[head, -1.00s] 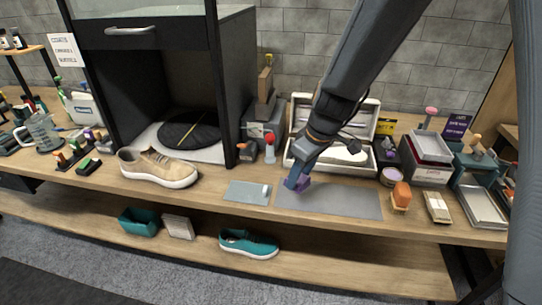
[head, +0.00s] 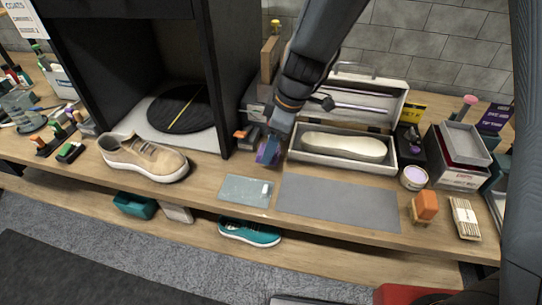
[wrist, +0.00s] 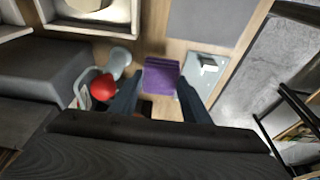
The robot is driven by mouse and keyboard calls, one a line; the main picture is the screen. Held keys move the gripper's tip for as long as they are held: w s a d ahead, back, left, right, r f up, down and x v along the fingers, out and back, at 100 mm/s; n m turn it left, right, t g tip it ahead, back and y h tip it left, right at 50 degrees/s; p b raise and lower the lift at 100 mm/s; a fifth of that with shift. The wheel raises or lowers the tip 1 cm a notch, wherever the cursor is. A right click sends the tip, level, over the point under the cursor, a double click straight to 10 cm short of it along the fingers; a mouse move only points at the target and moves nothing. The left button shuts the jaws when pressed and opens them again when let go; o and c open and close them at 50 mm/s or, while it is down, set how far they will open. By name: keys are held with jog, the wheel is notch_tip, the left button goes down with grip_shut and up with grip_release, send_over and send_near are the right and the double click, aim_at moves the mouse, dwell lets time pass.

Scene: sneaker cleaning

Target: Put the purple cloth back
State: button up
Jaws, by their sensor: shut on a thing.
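My gripper (head: 270,147) is shut on the purple cloth (head: 262,155), a small folded block. The gripper points down near the left end of the open white box, right of the black cabinet. In the wrist view the purple cloth (wrist: 161,76) sits between the two dark fingers of my gripper (wrist: 158,82). I cannot tell whether the cloth touches the wooden bench top below it.
The open white box (head: 345,152) holds a pale shoe-shaped form. The grey mat (head: 338,202) and a smaller pale plate (head: 245,190) lie in front. A beige sneaker (head: 143,158) stands left. In the wrist view a red knob (wrist: 104,87) is close by the left finger.

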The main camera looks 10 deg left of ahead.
jog(key=shift+f, duration=2.15)
jog(key=shift+f, duration=0.1)
jog(key=o, duration=1)
jog(key=shift+r, duration=0.45)
jog(key=b+v, duration=0.2)
jog(key=v, duration=0.9)
jog(key=s+d+f+m+h, duration=0.1)
jog(key=s+d+m, duration=0.2)
jog(key=d+m, duration=0.2)
jog(key=s+d+f+m+h, duration=0.1)
jog(key=s+d+m, duration=0.2)
jog(key=d+m, duration=0.3)
jog(key=s+d+f+m+h, duration=0.1)
jog(key=d+m, duration=0.5)
jog(key=d, duration=0.8)
jog(key=shift+s+f+t, duration=0.2)
jog(key=shift+s+f, duration=0.05)
jog(key=shift+s, duration=0.3)
jog(key=shift+s+f+t, duration=0.2)
jog(key=shift+s+f, duration=0.1)
jog(key=shift+s, duration=0.25)
